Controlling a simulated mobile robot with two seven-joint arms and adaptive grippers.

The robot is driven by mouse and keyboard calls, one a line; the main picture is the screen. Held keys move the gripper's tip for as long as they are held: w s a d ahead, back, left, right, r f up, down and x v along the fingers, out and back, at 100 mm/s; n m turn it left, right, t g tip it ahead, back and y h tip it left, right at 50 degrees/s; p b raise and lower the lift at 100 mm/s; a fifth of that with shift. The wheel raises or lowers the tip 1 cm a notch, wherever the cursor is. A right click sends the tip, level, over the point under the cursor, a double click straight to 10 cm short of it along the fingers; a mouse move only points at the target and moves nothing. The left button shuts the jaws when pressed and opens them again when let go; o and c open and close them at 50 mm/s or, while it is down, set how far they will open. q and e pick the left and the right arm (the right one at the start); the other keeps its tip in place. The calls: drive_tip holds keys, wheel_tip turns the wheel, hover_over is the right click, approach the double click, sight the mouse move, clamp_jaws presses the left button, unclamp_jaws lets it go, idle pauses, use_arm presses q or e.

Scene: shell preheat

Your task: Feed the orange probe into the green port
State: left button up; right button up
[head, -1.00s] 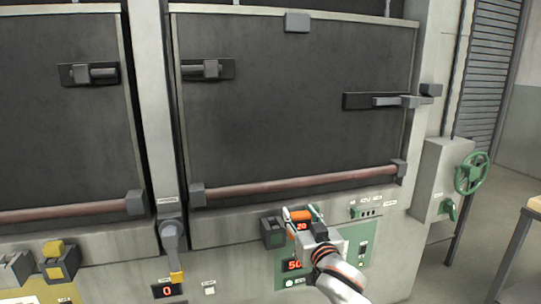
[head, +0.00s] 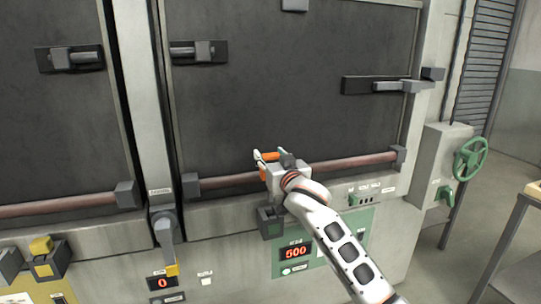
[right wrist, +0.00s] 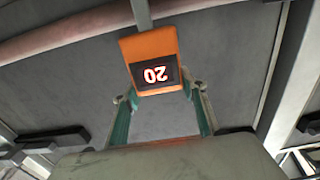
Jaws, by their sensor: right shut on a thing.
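The orange probe (head: 270,156) is in my right gripper (head: 271,161), raised in front of the oven door's lower bar. In the right wrist view the probe's orange body (right wrist: 150,42) sits between the teal fingers, with a lit display that reads 20 upside down. The probe's far end is hidden in the head view. My left gripper is not in view.
The reddish bar (head: 345,165) crosses behind my gripper. A green handwheel (head: 470,158) is at right.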

sight(271, 201)
drive_tip(key=shift+f+b, duration=0.3)
drive_tip(key=shift+f, duration=0.25)
drive_tip(key=shift+f+b, duration=0.25)
drive_tip(key=shift+b, duration=0.05)
drive_tip(key=shift+f, duration=0.2)
drive_tip(key=shift+f+b, duration=1)
drive_tip(key=shift+b, duration=0.15)
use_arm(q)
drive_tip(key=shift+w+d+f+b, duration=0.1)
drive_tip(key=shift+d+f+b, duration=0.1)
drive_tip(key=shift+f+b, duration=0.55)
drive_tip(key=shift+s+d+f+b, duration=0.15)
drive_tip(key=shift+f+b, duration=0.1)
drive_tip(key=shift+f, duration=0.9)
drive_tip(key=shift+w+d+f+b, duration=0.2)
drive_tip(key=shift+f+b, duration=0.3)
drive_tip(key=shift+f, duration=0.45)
use_arm(e)
drive_tip(key=shift+f, duration=3.65)
